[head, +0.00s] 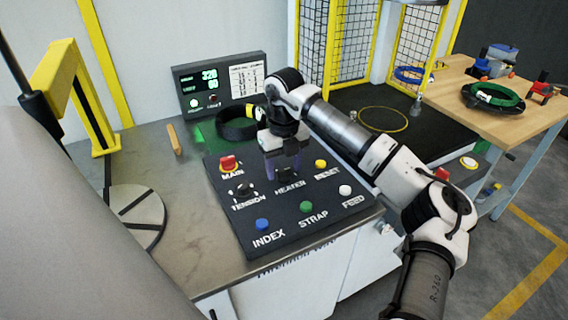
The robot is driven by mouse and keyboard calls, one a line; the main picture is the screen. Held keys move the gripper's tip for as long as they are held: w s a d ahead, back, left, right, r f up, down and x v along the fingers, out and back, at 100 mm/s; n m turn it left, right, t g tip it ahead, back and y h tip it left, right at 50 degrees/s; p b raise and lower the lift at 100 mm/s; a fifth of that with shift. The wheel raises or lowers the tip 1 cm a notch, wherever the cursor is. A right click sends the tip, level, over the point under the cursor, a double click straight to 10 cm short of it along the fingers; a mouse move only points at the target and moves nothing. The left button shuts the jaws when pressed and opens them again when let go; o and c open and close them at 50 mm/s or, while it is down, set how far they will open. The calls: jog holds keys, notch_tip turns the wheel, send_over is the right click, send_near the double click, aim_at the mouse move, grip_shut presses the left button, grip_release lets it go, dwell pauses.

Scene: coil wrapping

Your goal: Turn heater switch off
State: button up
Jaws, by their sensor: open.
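The dark control panel (278,222) lies on the grey bench top. The HEATER label (290,184) is partly visible near the panel's middle. The heater switch itself is hidden behind my gripper, so its position cannot be read. My gripper (284,172) points down over the heater spot, open, its fingers close to the panel. I cannot tell whether the fingers touch the switch. The display box (218,87) behind the panel shows green digits and a lit green lamp.
Around the heater spot sit the red MAIN switch (228,163), black TENSION knob (244,190), yellow RESET button (321,164) and white FEED button (345,190). A black coil (236,127) lies behind the panel. A yellow post (82,100) stands at left.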

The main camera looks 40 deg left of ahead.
jog(key=shift+c, duration=0.5)
jog(key=c, duration=0.9)
jog(key=shift+n, duration=0.3)
jog(key=n+b, duration=0.1)
jog(key=n, duration=0.1)
jog(key=shift+n+b, duration=0.3)
jog(key=shift+n, duration=0.1)
jog(key=n+b, duration=0.1)
jog(key=n, duration=0.9)
jog(key=shift+r, duration=0.1)
jog(key=shift+n, duration=2.2)
